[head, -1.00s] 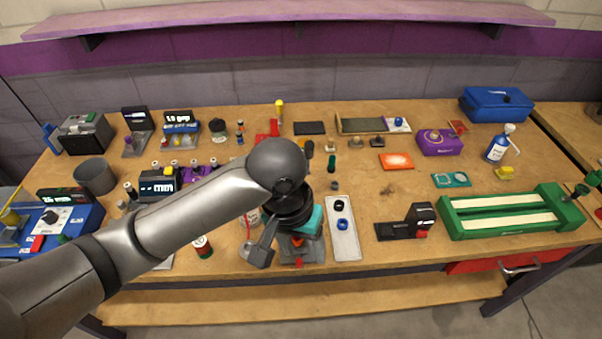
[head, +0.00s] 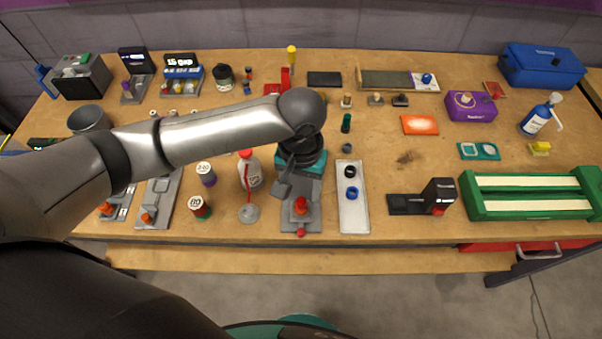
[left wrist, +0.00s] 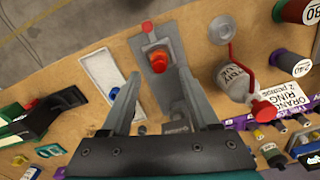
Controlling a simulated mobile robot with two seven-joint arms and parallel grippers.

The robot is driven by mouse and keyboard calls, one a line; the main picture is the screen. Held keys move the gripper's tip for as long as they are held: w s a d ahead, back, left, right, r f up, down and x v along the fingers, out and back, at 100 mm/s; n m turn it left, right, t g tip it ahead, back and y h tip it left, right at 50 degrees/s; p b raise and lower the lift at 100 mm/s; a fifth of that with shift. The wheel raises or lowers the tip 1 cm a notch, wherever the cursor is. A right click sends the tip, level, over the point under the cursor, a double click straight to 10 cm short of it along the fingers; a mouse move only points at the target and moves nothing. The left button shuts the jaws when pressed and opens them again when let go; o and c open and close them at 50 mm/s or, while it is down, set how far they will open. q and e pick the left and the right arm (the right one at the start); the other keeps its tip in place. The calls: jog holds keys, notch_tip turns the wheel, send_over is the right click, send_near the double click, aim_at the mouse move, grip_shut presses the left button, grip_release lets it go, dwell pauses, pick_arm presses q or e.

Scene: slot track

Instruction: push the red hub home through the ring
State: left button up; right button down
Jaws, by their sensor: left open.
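A grey slot track (head: 314,222) lies near the front edge of the bench in the head view. An orange-red domed piece (head: 300,205), which looks like the red hub, stands on it. A smaller red piece (head: 300,232) is at the track's near end. In the left wrist view the domed piece (left wrist: 158,60) sits on a grey block, and the small red piece (left wrist: 147,27) lies beyond it. I cannot make out a separate ring. My left gripper (head: 292,180) is open and empty over the track; its fingers (left wrist: 158,74) appear either side of the domed piece. My right gripper is not visible.
A white tray (head: 352,212) with a black and a blue ring is right of the track. A white bottle (head: 250,170) and a red-tubed round base (head: 249,213) are close on its left. A black stand (head: 425,203) is further right. Bare bench lies between tray and stand.

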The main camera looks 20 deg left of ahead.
aim_at(301, 201)
pick_arm(q)
notch_tip(301, 201, down, 4)
jog(key=shift+f+b, duration=0.2)
jog(key=shift+b, duration=0.2)
jog(key=shift+f, duration=0.65)
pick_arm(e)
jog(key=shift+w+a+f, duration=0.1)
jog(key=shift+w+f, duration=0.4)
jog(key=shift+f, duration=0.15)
pick_arm(q)
jog(key=shift+c, duration=0.2)
grip_shut()
jog(key=shift+o, duration=0.2)
grip_release()
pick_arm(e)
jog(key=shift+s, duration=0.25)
